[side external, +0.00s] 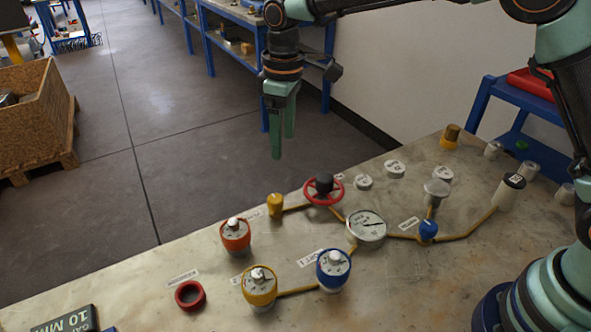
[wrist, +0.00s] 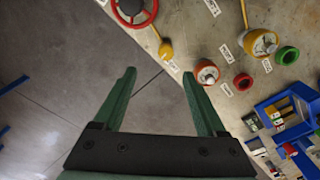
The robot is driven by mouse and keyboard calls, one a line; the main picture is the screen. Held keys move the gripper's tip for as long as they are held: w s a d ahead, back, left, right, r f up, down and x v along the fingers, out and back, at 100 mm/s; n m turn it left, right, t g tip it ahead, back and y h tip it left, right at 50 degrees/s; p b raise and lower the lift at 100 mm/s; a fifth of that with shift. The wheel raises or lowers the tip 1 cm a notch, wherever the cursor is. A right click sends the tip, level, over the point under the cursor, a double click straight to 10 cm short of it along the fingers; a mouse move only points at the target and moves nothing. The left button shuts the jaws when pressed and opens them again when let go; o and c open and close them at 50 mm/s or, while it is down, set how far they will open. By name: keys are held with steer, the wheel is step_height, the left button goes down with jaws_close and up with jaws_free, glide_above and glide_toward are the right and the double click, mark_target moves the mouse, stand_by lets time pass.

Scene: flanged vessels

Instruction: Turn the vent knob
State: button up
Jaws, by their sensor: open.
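Three flanged vessels with pale knobs and dial faces stand on the bench: an orange one (side external: 236,236), a yellow one (side external: 260,288) and a blue one (side external: 333,268). The small labels are too blurred to tell which knob is the vent knob. The orange one also shows in the wrist view (wrist: 207,73), right of my right finger, with the yellow one (wrist: 262,42) farther right. My gripper (side external: 282,147) is open and empty, pointing down, above and behind the vessels near the bench's far edge. It touches nothing. The wrist view shows its two fingers (wrist: 159,75) spread over floor.
A red handwheel (side external: 323,190), a small yellow fitting (side external: 275,205) and a round gauge (side external: 366,225) join yellow pipes on the bench (side external: 140,290). A red ring (side external: 190,306) lies at the front left. Several small cylinders stand at the right. A wooden crate (side external: 35,120) is on the floor.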

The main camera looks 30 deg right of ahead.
mark_target(275, 198)
steer(key=shift+n, duration=0.3)
steer(key=f, duration=0.5)
steer(key=a+f, duration=0.1)
steer(key=f, duration=0.3)
steer(key=a+f, duration=0.1)
steer(key=f, duration=0.4)
steer(key=shift+w+f, duration=0.25)
steer(key=shift+f, duration=0.05)
jaws_close()
